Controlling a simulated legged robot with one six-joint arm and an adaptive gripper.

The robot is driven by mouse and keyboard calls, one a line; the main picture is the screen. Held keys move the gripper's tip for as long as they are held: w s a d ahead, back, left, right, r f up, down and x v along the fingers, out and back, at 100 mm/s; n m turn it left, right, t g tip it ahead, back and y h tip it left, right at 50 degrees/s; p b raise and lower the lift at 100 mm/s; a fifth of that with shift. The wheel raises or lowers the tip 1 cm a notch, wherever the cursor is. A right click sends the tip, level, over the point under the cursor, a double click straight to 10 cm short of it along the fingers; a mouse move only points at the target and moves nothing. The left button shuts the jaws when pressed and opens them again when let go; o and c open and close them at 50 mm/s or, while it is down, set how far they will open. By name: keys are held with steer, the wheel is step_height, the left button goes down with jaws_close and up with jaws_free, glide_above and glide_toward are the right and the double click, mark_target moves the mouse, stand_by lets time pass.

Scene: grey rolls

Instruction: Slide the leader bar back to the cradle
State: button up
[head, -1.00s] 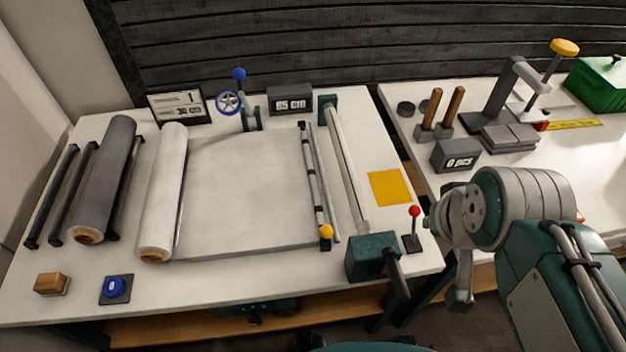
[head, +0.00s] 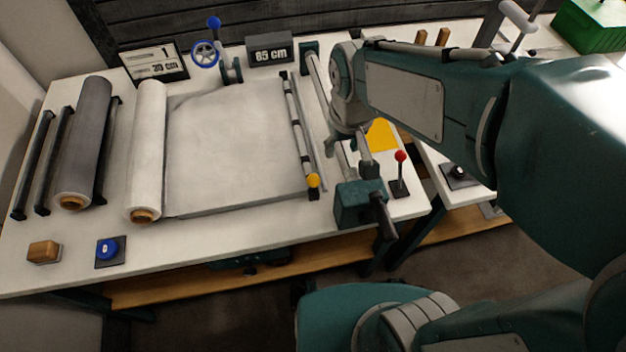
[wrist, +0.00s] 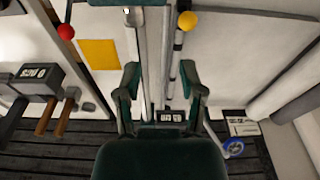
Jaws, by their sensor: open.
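The leader bar (head: 297,140) is a thin black-and-white banded bar with a yellow knob (head: 313,180) at its near end. It lies along the right edge of the pale sheet (head: 235,140), which runs from the white roll (head: 147,150). My gripper (head: 342,145) is over the right part of the table, right of the bar. In the wrist view my gripper (wrist: 160,75) has its fingers apart with nothing held. I cannot tell which part is the cradle.
A teal block (head: 358,203) and a red-knobbed lever (head: 400,165) stand close to my gripper. A yellow square (head: 381,133) lies behind it. A grey roll (head: 84,145) and dark bars (head: 33,165) are at left. A blue handwheel (head: 205,54) stands at the back.

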steer(key=n+g, duration=0.1)
steer(key=g, duration=0.1)
glide_above(312, 184)
steer(key=w, duration=0.1)
steer(key=f, duration=0.5)
steer(key=shift+w+d+f, duration=0.1)
steer(key=shift+w, duration=0.1)
step_height(312, 184, down, 11)
steer(key=shift+r, duration=0.1)
jaws_close()
